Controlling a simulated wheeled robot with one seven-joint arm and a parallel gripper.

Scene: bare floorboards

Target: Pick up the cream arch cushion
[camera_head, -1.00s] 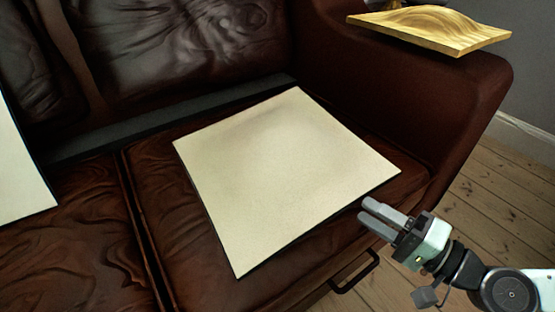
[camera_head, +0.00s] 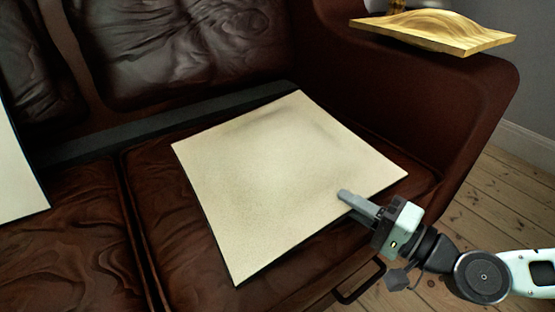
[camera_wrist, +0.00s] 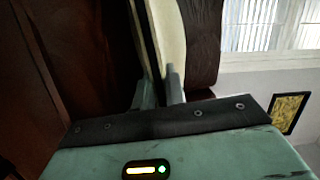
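The cream cushion (camera_head: 280,165) lies on the right seat of the dark leather sofa, a flat square with a faint raised middle. Its cream face and dark underside also show edge-on in the wrist view (camera_wrist: 169,35). My gripper (camera_head: 350,203) is at the cushion's front right edge. One finger shows over the cream face in the head view; the other is mostly hidden below the edge. In the wrist view my gripper's fingers (camera_wrist: 160,92) stand apart, one on each side of the cushion's edge. No firm grip shows.
The brown leather sofa (camera_head: 75,225) has a high armrest (camera_head: 440,105) at the right, carrying a yellow wood-grained curved piece (camera_head: 435,32). Another pale panel (camera_head: 18,175) is at the left edge. Floorboards (camera_head: 490,215) lie open at the right.

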